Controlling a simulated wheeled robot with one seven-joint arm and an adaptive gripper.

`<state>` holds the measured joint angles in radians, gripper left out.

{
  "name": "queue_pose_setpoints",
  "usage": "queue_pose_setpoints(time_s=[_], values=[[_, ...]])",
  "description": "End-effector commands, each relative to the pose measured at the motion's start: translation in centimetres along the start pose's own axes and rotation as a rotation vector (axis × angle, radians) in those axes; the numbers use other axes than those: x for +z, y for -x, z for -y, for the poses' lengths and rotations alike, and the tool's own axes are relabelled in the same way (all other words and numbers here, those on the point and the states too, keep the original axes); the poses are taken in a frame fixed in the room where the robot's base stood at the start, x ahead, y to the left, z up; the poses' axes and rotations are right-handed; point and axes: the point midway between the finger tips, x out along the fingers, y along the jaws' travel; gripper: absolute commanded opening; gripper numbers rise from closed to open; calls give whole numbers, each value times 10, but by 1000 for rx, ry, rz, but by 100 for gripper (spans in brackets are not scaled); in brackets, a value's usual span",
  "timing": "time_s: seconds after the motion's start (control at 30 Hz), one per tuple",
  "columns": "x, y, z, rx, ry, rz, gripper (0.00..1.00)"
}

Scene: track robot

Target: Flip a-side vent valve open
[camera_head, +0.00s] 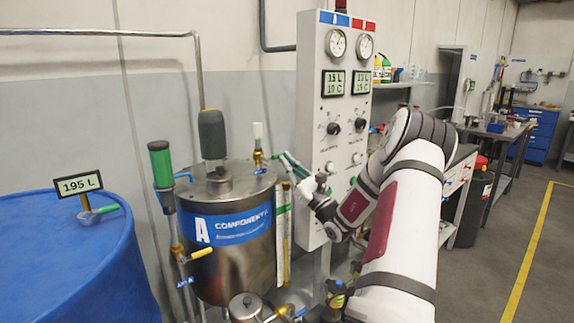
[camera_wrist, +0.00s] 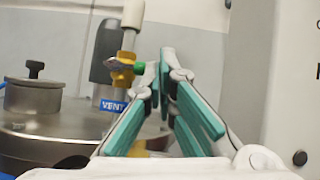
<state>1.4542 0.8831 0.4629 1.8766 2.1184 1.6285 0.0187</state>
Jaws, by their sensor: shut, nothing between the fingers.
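The a-side vent valve is a brass body (camera_head: 258,157) under a white cap, on the lid of the steel tank marked A (camera_head: 215,245). In the wrist view the brass valve (camera_wrist: 122,72) stands left of my fingers, above a blue VENT tag (camera_wrist: 112,105). Its green-tipped handle (camera_wrist: 140,67) points right, close beside my left fingertip; I cannot tell whether they touch. My gripper (camera_head: 285,157), with teal fingers, is shut and empty just right of the valve. Its fingertips (camera_wrist: 160,62) also show in the wrist view.
A grey panel (camera_head: 312,150) with gauges and knobs stands close right of my gripper. A dark grey cylinder (camera_head: 212,135) rises from the tank lid behind the valve. A blue drum (camera_head: 60,250) and a green-topped pipe (camera_head: 160,165) stand to the left.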

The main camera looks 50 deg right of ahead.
Motion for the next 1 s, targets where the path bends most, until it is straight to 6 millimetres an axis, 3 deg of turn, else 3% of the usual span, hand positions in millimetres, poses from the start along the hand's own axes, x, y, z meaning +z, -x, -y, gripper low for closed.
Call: queue_pose_setpoints(time_s=[0.47,1.0], values=[[8,-6,3,102,151,2,0],[29,-20,2,377,564,3,0]])
